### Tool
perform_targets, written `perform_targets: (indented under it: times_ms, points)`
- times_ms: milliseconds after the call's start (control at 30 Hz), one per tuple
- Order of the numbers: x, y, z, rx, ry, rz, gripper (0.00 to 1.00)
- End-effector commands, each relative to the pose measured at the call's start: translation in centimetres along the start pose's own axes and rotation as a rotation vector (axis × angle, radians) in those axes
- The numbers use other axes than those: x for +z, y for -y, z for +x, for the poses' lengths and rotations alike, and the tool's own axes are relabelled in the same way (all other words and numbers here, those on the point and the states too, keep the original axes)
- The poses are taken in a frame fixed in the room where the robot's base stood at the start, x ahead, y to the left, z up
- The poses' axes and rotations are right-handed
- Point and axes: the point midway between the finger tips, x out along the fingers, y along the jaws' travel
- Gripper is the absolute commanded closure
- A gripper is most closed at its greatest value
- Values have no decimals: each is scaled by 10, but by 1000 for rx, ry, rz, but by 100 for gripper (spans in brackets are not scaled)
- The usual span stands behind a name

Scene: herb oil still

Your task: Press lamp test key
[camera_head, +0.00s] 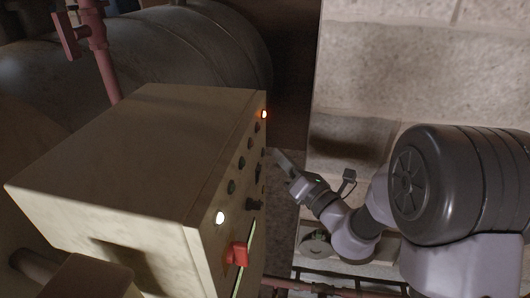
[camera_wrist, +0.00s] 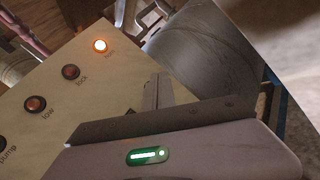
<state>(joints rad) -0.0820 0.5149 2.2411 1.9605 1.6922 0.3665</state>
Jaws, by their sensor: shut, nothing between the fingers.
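The beige control box (camera_head: 120,150) stands left of centre in the head view, with its front panel facing right. In the wrist view the panel (camera_wrist: 90,95) carries a row of lamps. The lamp at the top (camera_wrist: 100,45) glows orange; the lamps marked lock (camera_wrist: 71,72) and low (camera_wrist: 35,104) are dark. My gripper (camera_head: 278,156) is shut and empty, its tips close to the panel's upper part; I cannot tell if they touch it. In the wrist view its fingers (camera_wrist: 159,90) hide part of the panel. I cannot make out which control is the lamp test key.
A white lamp (camera_head: 220,217) is lit on the lower panel. A red switch handle (camera_head: 236,254) and a black knob (camera_head: 254,204) stick out there. A large tank (camera_head: 150,50) and a red pipe valve (camera_head: 70,35) are behind the box. A block wall (camera_head: 420,60) stands to the right.

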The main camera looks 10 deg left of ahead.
Motion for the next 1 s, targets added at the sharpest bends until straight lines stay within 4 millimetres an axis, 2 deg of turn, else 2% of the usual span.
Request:
perform_targets:
  times_ms: [1000]
  points:
    - [-4,-5,6,0,0,0,100]
